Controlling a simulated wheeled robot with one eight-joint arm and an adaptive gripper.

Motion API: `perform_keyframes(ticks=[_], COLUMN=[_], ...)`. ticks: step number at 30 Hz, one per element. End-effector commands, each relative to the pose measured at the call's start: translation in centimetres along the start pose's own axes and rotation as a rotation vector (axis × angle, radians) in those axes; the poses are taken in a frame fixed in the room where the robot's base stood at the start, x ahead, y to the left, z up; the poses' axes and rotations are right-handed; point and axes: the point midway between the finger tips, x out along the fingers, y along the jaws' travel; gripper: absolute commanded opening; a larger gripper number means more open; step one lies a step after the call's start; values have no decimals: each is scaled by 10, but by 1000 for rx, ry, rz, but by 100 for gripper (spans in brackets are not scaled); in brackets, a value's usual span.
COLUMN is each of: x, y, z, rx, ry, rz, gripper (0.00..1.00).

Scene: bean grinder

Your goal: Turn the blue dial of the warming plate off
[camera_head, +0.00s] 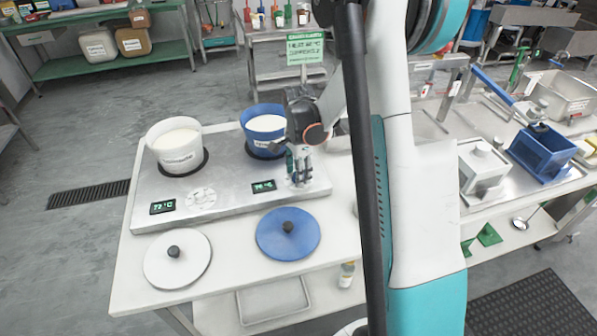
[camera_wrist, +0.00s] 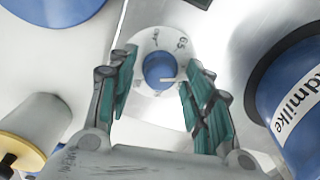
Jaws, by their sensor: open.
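The warming plate (camera_head: 228,191) is a silver slab with two lit displays; it bears a white pot (camera_head: 176,150) and a blue pot (camera_head: 263,130). In the wrist view the blue dial (camera_wrist: 159,70) sits on a pale round scale marked "65", with a white pointer line toward its right side. My gripper (camera_head: 299,180) is over the plate's front right corner. In the wrist view its open teal-padded fingers (camera_wrist: 158,88) stand on either side of the dial, with gaps visible. Whether they reach its height is unclear. My gripper hides the dial in the head view.
The blue pot (camera_wrist: 295,105) is close at the right in the wrist view. A white lid (camera_head: 177,262) and a blue lid (camera_head: 287,236) lie on the table in front of the plate. A white dial (camera_head: 202,199) is on the plate's front left.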

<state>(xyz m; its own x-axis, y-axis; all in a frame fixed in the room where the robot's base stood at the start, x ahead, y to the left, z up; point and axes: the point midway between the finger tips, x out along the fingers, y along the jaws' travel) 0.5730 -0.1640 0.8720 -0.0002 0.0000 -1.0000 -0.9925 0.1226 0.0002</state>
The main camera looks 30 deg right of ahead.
Motion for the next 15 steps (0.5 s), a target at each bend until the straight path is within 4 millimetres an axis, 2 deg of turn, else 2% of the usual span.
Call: perform_keyframes(ticks=[2, 3, 8, 9, 15], x=[0, 0, 0, 0, 0], y=[0, 0, 0, 0, 0], z=[0, 0, 0, 0, 0], rx=[0, 0, 0, 0, -1], ry=[0, 0, 0, 0, 0], rz=[0, 0, 0, 0, 0], gripper=[46, 42, 6, 2, 2])
